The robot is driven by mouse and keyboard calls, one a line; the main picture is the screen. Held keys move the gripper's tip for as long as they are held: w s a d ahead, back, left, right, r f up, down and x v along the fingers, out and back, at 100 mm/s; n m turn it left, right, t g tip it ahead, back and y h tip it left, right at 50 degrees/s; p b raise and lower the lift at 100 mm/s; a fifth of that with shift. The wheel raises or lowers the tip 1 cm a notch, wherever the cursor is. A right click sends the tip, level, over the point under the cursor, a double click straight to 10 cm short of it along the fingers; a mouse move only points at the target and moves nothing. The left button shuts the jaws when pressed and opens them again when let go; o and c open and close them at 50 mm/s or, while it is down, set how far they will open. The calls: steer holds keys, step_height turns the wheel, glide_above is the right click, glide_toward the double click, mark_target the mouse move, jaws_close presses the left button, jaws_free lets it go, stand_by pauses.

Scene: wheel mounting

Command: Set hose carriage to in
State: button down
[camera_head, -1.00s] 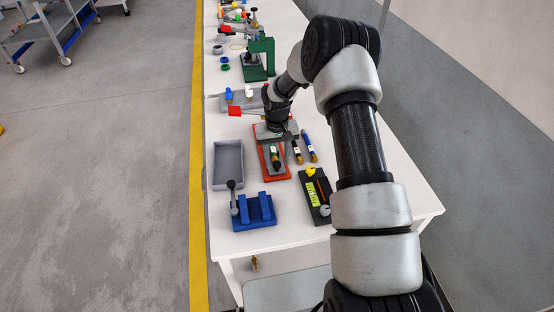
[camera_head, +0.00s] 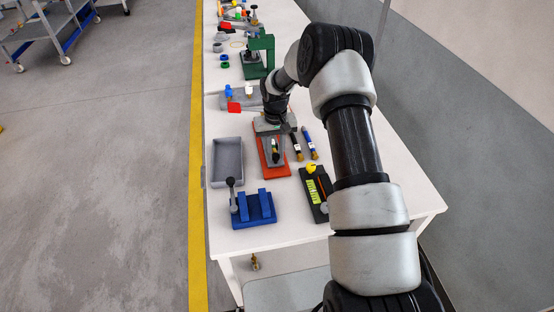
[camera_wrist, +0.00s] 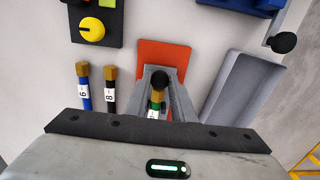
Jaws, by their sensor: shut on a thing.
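The hose carriage (camera_head: 268,152) is a grey slide on an orange-red base plate (camera_head: 281,170). A black ball knob and a short green-banded hose (camera_head: 275,146) with a brass end show in its middle. In the wrist view the carriage (camera_wrist: 178,103) stands just ahead of my gripper, with the orange plate (camera_wrist: 162,53) beyond it. My gripper (camera_head: 271,127) is down at the far end of the carriage and is shut on it. Its fingertips are hidden in both views, so the exact grip point cannot be seen.
Blue-banded (camera_head: 309,146) and black (camera_head: 296,147) hoses lie right of the plate. A grey tray (camera_head: 228,164) stands left, a blue fixture (camera_head: 254,209) in front, a black panel with a yellow knob (camera_head: 310,170) front right. A green press (camera_head: 262,58) stands farther back.

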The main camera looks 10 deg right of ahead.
mark_target(274, 150)
steer(key=w, duration=0.1)
steer(key=w+b, duration=0.1)
steer(key=shift+w+f, duration=0.2)
steer(key=shift+w, duration=0.2)
steer(key=shift+w+r, duration=0.2)
steer(key=shift+r, duration=0.1)
steer(key=c, duration=1.5)
jaws_free()
steer(key=shift+w, duration=0.1)
step_height(274, 150, up, 17)
steer(key=shift+r, duration=0.15)
steer(key=shift+r, duration=0.1)
